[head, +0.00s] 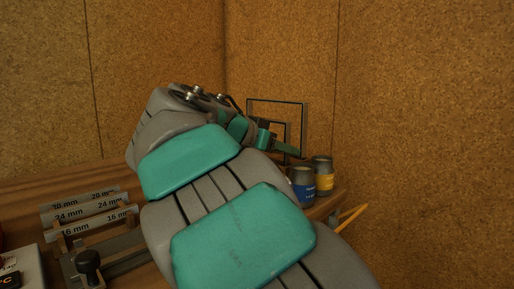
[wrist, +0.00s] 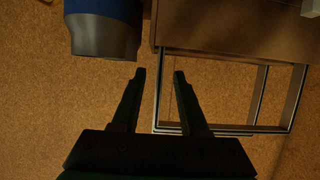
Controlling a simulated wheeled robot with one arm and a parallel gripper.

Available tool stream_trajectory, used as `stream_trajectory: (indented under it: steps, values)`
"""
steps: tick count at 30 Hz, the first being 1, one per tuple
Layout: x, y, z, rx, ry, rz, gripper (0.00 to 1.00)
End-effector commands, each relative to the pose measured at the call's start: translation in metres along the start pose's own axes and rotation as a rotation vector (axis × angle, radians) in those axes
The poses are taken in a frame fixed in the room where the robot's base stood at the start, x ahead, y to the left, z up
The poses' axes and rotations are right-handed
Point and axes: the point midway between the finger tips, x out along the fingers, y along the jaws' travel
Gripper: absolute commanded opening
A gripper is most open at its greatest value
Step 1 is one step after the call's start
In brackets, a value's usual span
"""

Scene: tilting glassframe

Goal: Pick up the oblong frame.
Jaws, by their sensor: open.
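A thin dark rectangular frame (head: 277,101) stands upright near the wall corner in the head view, partly hidden behind my arm. A smaller rectangular outline (head: 287,124) shows inside it; I cannot tell which of the two is the oblong frame. In the wrist view, overlapping frame bars (wrist: 230,127) lie to the right of my gripper (wrist: 160,73). In the head view, my gripper (head: 285,145) overlaps the frames' lower part.
A blue-banded cup (head: 303,186) and a yellow-banded cup (head: 322,174) stand at the bench's right end. The blue one shows close at the upper left in the wrist view (wrist: 105,35). A rack of labelled bars (head: 88,212) is at left. Cork walls enclose the bench.

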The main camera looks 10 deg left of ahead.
Motion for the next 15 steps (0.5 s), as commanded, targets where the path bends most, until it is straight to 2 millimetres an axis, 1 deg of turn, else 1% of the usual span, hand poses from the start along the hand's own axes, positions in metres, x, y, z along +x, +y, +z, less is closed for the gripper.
stream_trajectory:
  steps: [1,3,10,15]
  values:
    - [0.0074,0.0004,0.0000,-0.001,-0.003,0.002,0.44]
    - [0.0137,0.0008,0.0008,-0.001,-0.004,0.003,0.44]
    - [0.0153,0.0007,0.0007,0.000,-0.002,0.002,0.44]
    - [0.0151,0.0005,0.0006,0.000,-0.002,0.001,0.25]
